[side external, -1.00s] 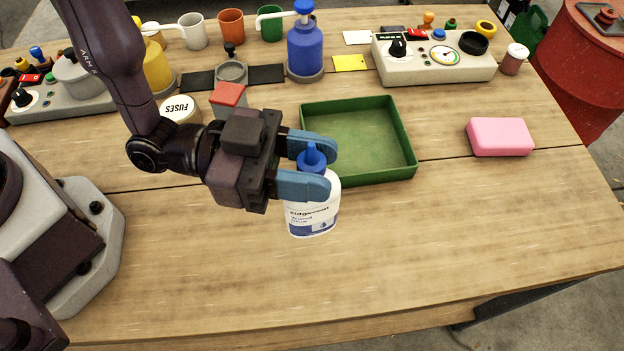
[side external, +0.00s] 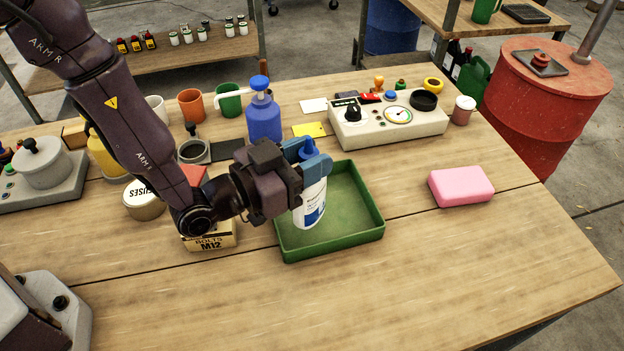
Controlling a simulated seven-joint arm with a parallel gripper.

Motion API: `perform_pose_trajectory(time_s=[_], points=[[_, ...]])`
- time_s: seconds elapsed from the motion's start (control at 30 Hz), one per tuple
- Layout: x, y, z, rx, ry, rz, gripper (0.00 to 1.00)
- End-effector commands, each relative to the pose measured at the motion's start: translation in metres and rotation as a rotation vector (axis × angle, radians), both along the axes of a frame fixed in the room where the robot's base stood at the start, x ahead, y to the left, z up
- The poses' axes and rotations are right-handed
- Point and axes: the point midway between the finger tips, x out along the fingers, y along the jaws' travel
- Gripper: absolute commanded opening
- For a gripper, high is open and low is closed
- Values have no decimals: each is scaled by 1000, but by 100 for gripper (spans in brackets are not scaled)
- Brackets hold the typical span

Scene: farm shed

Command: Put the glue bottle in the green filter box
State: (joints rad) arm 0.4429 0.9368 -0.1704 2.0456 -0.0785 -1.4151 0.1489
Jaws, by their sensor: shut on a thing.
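The glue bottle (side external: 309,206) is white with a blue cap and a blue and white label. My gripper (side external: 316,163) is shut on it near the cap and holds it upright. The green filter box (side external: 333,250) is a shallow open tray on the wooden table. The bottle shows over the left part of the box, within its rim in the picture. I cannot tell whether its base touches the box floor. The rest of the box floor is bare.
A pink block (side external: 460,186) lies right of the box. A blue pump bottle (side external: 263,118) and a control panel (side external: 388,122) stand behind. A box of M12 bolts (side external: 210,238) is beside the green box at left. The front table is clear.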

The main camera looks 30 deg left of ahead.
Motion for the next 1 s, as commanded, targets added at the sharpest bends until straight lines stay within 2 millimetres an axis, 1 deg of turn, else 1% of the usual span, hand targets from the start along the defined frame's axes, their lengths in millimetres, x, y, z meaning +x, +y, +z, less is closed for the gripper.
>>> perform_pose_trajectory(time_s=[0.2, 0.3, 0.7, 0.73, 0.77, 0.8, 0.83, 1.0], points=[[0, 0, -27, 0, 0, 0, 0], [0, 0, -37, -1, -2, -1, 0], [0, 0, -42, -1, -3, -2, 0], [0, 0, -42, -1, -2, -2, 42], [0, 0, -42, -1, -2, -2, 49], [0, 0, -42, -1, -2, -2, 58], [0, 0, -42, -1, -2, -2, 61], [0, 0, -42, 0, -1, -2, 61]])
